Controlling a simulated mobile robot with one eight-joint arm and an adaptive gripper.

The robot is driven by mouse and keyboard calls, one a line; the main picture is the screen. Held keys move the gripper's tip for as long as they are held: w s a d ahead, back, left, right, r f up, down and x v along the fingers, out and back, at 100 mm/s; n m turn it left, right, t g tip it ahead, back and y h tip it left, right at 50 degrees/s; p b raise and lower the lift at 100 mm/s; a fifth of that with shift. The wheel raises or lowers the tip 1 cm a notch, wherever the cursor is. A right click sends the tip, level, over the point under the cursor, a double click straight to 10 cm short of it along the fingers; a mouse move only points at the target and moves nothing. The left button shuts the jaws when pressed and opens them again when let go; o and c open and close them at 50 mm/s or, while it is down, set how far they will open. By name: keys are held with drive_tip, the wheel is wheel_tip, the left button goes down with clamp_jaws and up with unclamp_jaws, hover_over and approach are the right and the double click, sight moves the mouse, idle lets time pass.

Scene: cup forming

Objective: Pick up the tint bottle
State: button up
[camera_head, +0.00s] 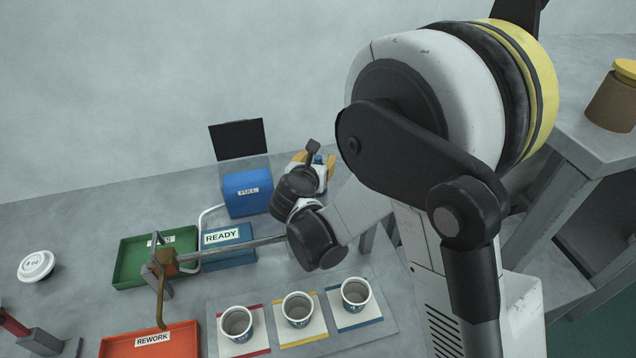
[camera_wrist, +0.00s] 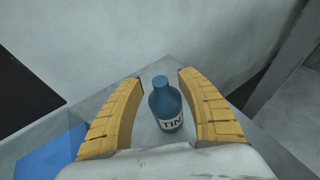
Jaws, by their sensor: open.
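In the head view my gripper (camera_head: 314,160) is at the back of the table, right of the blue box. A small blue part of the bottle (camera_head: 318,159) shows between the fingers; the rest is hidden.
A blue box (camera_head: 247,203), a blue READY tray (camera_head: 222,237), a green tray (camera_head: 126,269) and an orange REWORK tray (camera_head: 120,346) stand left of my arm. Several white cups (camera_head: 237,323) stand on coloured mats in front. A dark panel (camera_head: 238,140) stands behind.

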drive_tip(key=shift+w+d+f, duration=0.1)
drive_tip(key=shift+w+f, duration=0.05)
drive_tip(key=shift+w, duration=0.1)
clamp_jaws()
drive_tip(key=shift+r, duration=0.2)
